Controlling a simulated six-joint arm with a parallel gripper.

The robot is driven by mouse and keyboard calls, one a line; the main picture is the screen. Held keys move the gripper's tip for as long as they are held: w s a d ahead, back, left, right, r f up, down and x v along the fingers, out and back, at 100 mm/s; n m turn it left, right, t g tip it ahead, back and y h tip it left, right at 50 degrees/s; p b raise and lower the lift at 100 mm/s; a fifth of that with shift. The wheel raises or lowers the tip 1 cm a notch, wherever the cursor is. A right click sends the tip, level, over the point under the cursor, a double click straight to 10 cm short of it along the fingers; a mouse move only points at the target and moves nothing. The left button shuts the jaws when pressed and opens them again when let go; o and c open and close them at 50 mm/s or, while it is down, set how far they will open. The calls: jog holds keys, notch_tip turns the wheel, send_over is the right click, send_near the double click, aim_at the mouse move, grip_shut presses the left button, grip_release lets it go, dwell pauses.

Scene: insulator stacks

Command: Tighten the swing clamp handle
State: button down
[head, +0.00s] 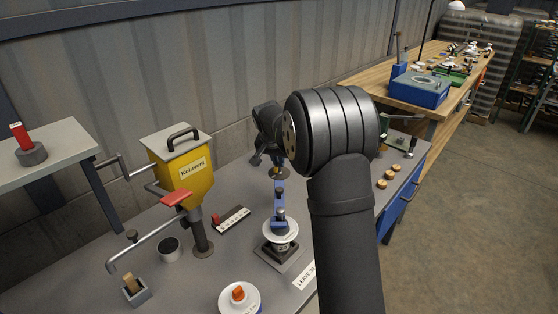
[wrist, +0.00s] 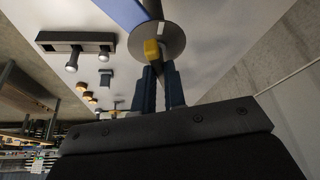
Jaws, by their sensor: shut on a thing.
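A small yellow handle piece (wrist: 151,50) sits in front of that disc. My gripper (wrist: 158,70) is shut on the yellow handle, with its dark fingers at the piece. In the head view my arm and wrist partly hide the gripper, and the grip itself is too small to make out.
A yellow Kohovent dispenser (head: 187,172) with a red lever stands left of the clamp. A white disc with an orange top (head: 239,297) lies in front. A grey cup (head: 170,250) and a labelled strip (head: 232,219) are nearby. Several brass pieces (head: 388,174) lie right.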

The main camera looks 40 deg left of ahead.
jog(key=shift+a+m+h, duration=0.15)
jog(key=shift+m+h, duration=0.3)
jog(key=shift+m, duration=0.7)
jog(key=shift+a+m+h, duration=0.1)
jog(key=shift+m+h, duration=0.35)
jog(key=shift+m, duration=0.7)
jog(key=c, duration=1.5)
grip_release()
jog(key=v, duration=1.7)
jog(key=shift+s+r, duration=0.15)
jog(key=shift+s, duration=0.2)
